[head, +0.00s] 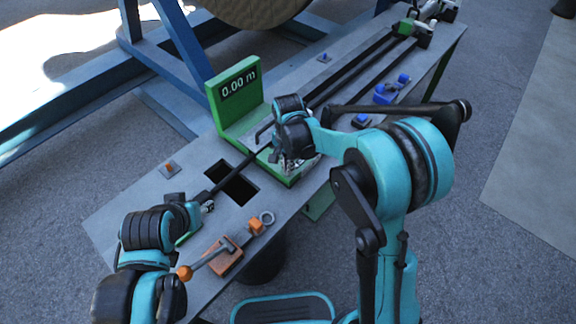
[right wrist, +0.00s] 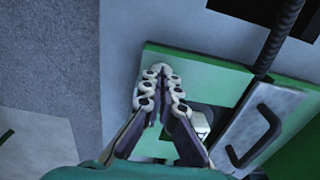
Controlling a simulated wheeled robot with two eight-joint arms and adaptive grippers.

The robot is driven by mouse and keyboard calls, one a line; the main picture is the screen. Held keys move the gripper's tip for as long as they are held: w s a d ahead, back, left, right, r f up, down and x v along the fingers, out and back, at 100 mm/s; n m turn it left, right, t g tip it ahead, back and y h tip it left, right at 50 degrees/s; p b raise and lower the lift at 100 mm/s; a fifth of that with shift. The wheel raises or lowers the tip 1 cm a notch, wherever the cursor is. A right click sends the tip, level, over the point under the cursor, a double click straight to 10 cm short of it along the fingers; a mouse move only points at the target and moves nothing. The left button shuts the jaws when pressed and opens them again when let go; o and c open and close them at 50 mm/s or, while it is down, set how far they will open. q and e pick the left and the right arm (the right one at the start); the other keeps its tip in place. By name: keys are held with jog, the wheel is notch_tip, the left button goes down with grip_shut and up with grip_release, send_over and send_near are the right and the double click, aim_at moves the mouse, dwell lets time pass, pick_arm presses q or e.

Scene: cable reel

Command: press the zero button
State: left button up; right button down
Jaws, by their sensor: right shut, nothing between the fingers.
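The green length meter (head: 235,100) stands mid-table, and its display reads 0.00 m. In the right wrist view its green base (right wrist: 200,75) lies under my fingers. My right gripper (head: 296,163) is over the base; in the right wrist view its fingertips (right wrist: 160,72) are together and empty. I cannot tell whether they touch the base. No zero button can be made out clearly; a small pale part (right wrist: 203,122) is partly hidden beside the right finger. My left gripper (head: 207,204) is by the black cable (head: 232,172) at the near left; its jaws are too small to read.
A metal cover with a black handle (right wrist: 262,138) sits beside the base. The grey table (head: 120,215) has a rectangular opening (head: 232,184) left of the meter. An orange-handled tool (head: 226,252) lies at the front edge. Blue clamps (head: 390,92) stand to the right. A blue reel frame (head: 180,45) is behind.

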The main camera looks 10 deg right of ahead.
jog(key=shift+s+f, duration=0.1)
jog(key=shift+f, duration=0.25)
jog(key=shift+r, duration=0.2)
notch_tip(320, 180, up, 12)
jog(key=shift+d, duration=0.1)
dwell(0.8)
